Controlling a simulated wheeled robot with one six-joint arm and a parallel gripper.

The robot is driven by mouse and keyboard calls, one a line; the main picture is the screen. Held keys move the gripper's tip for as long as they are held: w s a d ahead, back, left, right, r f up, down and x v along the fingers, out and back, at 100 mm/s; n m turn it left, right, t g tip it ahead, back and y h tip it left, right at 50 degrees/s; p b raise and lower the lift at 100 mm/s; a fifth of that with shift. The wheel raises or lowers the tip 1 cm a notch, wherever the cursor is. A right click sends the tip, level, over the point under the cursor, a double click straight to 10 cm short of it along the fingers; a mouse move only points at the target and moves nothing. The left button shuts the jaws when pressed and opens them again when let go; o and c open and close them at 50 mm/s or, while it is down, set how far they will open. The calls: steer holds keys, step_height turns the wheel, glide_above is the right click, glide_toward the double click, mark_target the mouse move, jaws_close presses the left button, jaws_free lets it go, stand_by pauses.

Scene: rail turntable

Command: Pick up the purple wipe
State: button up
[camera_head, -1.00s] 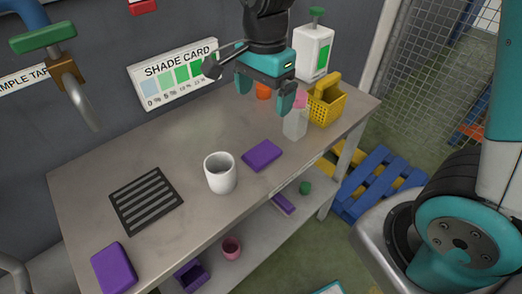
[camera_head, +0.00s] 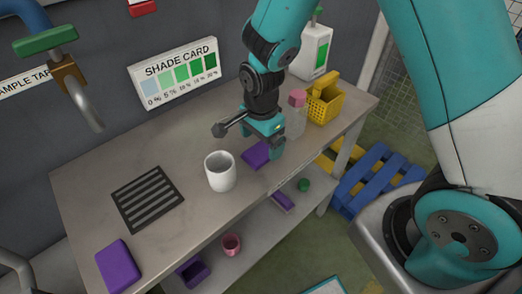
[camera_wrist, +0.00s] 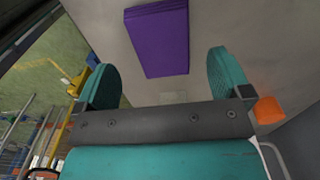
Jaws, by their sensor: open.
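A flat purple wipe (camera_head: 254,155) lies on the grey bench, right of the white mug (camera_head: 220,171). My gripper (camera_head: 267,144) is low over the wipe and hides part of it. In the wrist view the wipe (camera_wrist: 157,40) lies beyond the open fingers, roughly between their directions. The gripper (camera_wrist: 163,80) is open, with nothing between its fingers. Another purple piece (camera_head: 283,201) is on the lower shelf.
A clear bottle with a pink cap (camera_head: 296,113) and a yellow basket (camera_head: 324,104) stand right of my gripper. A purple bin (camera_head: 193,271) and pink cup (camera_head: 231,244) are on the lower shelf.

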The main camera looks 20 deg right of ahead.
mark_target(261, 150)
steer(key=shift+w+f, duration=0.2)
steer(key=shift+f, duration=1.55)
steer(key=c, duration=1)
steer(key=shift+r, duration=0.15)
step_height(261, 150, up, 20)
steer(key=shift+f+b, duration=0.1)
steer(key=shift+b, duration=0.25)
